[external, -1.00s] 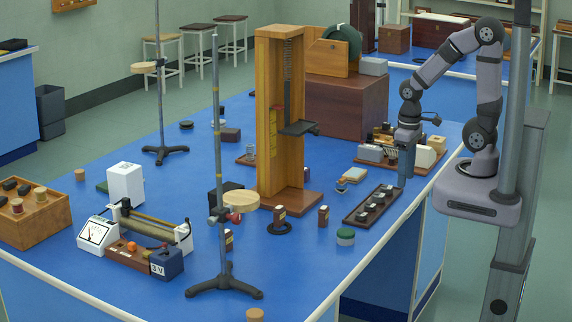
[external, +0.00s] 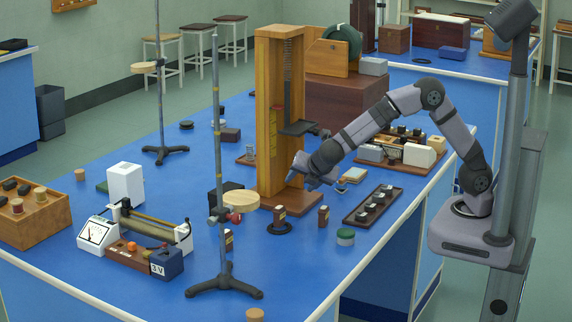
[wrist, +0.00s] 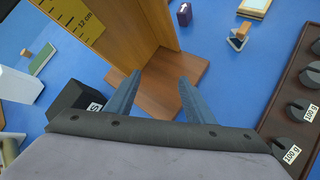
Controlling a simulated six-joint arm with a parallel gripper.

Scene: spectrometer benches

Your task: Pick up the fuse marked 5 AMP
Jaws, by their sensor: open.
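Several small dark brown blocks with pale labels, which look like fuses, stand upright on the blue bench in the external view. One fuse (external: 280,218) is near a black ring, another (external: 323,216) is to its right, and another (external: 229,240) is partly hidden behind the front stand. Their markings are too small to read, so I cannot tell which is 5 AMP. My gripper (external: 301,182) is above the bench beside the wooden tower, behind the first two blocks. In the wrist view my gripper (wrist: 157,95) is open and empty over the tower's base.
The wooden tower (external: 270,120) stands close to my gripper. A dark tray (external: 372,206) of slotted weights is to the right, with a green-sided jar (external: 345,237) near it. A retort stand (external: 218,140) rises at front left. A black labelled object (wrist: 75,98) shows at left in the wrist view.

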